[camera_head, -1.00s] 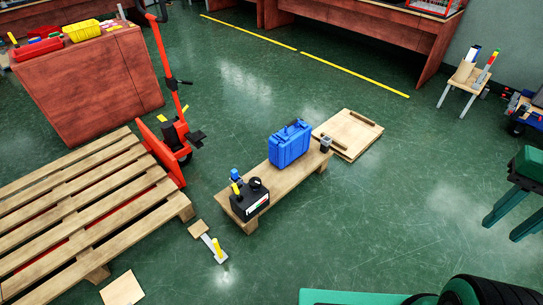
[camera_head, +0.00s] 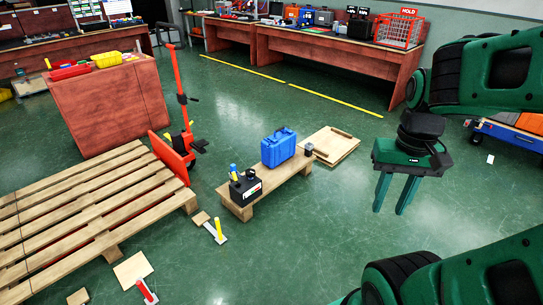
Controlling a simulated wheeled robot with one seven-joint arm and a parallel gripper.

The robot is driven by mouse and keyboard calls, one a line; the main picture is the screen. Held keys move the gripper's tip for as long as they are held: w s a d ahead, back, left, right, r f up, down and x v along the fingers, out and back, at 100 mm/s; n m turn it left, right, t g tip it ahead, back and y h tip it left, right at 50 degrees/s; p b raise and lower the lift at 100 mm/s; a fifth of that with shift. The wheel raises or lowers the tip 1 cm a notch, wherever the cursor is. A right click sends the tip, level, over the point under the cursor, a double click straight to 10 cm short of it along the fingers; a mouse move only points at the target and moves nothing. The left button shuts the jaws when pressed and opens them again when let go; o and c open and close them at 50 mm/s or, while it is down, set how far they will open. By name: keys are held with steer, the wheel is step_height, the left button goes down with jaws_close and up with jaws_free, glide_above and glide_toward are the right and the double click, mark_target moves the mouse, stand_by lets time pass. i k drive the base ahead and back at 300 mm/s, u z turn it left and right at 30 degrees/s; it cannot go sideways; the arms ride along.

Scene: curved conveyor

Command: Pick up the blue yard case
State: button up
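The blue yard case (camera_head: 279,148) stands upright on a low wooden bench (camera_head: 240,205) in the middle of the floor, with its handle on top. My gripper (camera_head: 391,210) hangs to the right of the case, well apart from it, with its two green fingers pointing down. The fingers are spread with a gap between them, and nothing is held.
A black box with blue and yellow tops (camera_head: 245,187) and a small dark cup (camera_head: 308,149) share the bench. A wooden panel (camera_head: 333,143) lies behind it. A pallet (camera_head: 90,210) and a red pallet jack (camera_head: 178,150) are left. Floor between gripper and bench looks clear.

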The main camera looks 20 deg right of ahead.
mark_target(279, 147)
steer(key=z, duration=0.4)
steer(key=i, duration=0.65)
steer(key=z, duration=1)
steer(key=i, duration=2.25)
steer(key=u, duration=1.2)
steer(key=i, duration=0.65)
steer(key=u, duration=0.4)
